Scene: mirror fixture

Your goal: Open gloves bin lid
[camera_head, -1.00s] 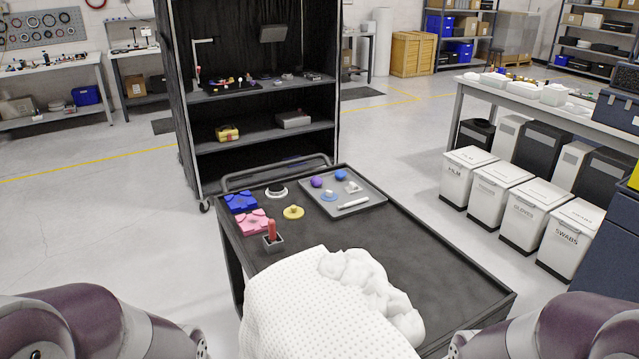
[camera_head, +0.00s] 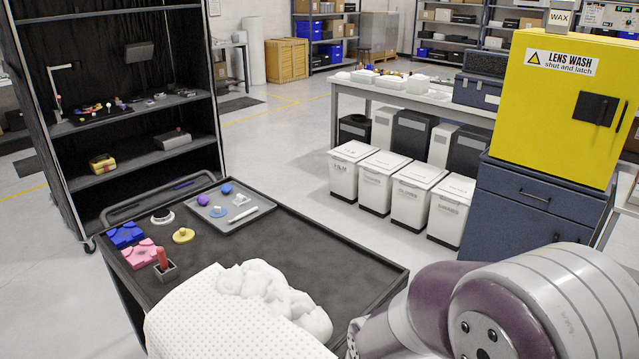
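Four white bins with dark bases stand in a row on the floor in front of a long bench, all with their lids down. The third from the left is the gloves bin (camera_head: 411,204); its label is blurred now but reads as gloves in the earlier view. Its lid (camera_head: 421,174) lies flat and closed. The swabs bin (camera_head: 450,214) stands right beside it. Neither gripper is in view; only part of my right arm shows at the lower right.
A dark cart (camera_head: 330,250) with a tray, coloured parts and a white dotted cloth (camera_head: 220,315) stands in front. A yellow lens wash cabinet (camera_head: 545,110) sits on a blue drawer unit (camera_head: 535,205) right of the bins. Grey floor lies between cart and bins.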

